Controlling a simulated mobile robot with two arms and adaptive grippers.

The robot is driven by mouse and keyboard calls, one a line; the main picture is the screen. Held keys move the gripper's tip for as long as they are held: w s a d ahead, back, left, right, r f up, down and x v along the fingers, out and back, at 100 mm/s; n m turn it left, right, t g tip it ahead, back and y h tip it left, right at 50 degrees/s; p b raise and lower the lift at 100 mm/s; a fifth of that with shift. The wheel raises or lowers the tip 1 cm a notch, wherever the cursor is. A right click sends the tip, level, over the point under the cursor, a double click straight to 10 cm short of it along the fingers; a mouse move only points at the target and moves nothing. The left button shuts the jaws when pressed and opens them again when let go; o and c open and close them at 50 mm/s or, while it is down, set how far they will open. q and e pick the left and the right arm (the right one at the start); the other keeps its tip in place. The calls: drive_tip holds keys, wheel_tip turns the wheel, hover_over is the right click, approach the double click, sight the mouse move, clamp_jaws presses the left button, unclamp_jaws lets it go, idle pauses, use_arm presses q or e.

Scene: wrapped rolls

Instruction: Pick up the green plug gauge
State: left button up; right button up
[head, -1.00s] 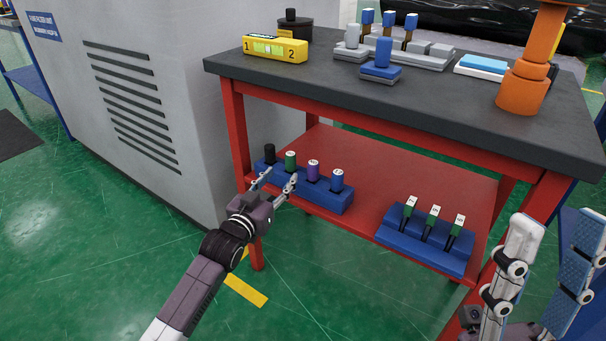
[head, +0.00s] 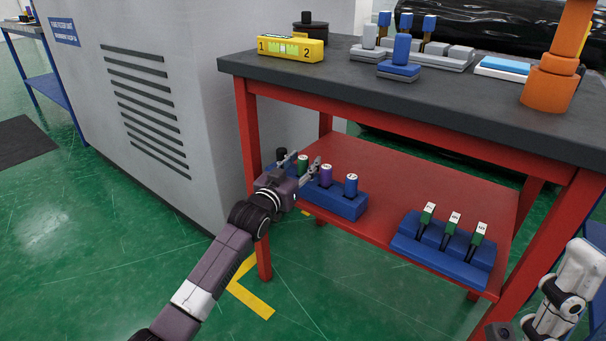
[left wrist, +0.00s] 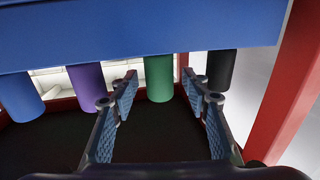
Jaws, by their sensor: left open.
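The green plug gauge (head: 303,160) stands in a blue holder (head: 342,206) on the red lower shelf, between a black gauge (head: 282,153) and a purple gauge (head: 326,175). My left gripper (head: 299,166) is open at the green gauge, one finger to each side of it. In the left wrist view the picture is upside down; the green gauge (left wrist: 159,78) hangs from the blue holder (left wrist: 130,25) between the open fingers of my left gripper (left wrist: 165,92). Contact is not visible. My right gripper (head: 565,290) is partly cut off at the lower right.
A blue gauge (head: 351,185) stands at the holder's right end. A second blue holder (head: 445,260) with several green-handled gauges sits to the right on the shelf. The dark tabletop (head: 380,95) hangs over the shelf. A red table leg (head: 250,150) stands close to my left gripper.

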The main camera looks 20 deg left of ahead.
use_arm(q)
clamp_jaws()
idle(0.3)
